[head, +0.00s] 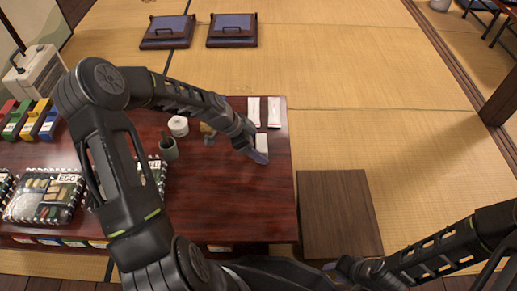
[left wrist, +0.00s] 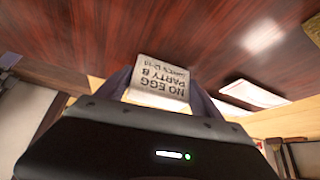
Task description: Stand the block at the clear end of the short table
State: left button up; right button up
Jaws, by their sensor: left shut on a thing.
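My left gripper (head: 258,154) is over the right part of the dark red table (head: 230,200). It is shut on a white block (head: 262,142). In the left wrist view the block (left wrist: 160,80) sits between the two fingers and shows upside-down print reading "NO EGG PARTY 8". The table top shows behind it; I cannot tell whether the block touches it. My right gripper (head: 338,266) is low in the head view, near the front edge of a low, bare brown wooden table (head: 335,205); its fingers are too unclear to read.
Two white packets (head: 254,110) (head: 274,112) lie at the table's far right. Bento boxes (head: 45,195) and coloured holders (head: 30,118) fill the left side. The table's front right is clear.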

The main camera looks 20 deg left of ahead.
pick_arm(q)
jog(key=shift+f, duration=0.25)
jog(key=o, duration=1.4)
jog(key=shift+c, duration=0.2)
jog(key=shift+s+a+r+p, duration=0.1)
jog(key=shift+a+r+p, duration=0.2)
jog(key=shift+r, duration=0.25)
jog(key=p+v, duration=0.4)
jog(key=v, duration=0.7)
jog(key=shift+s+d, duration=0.1)
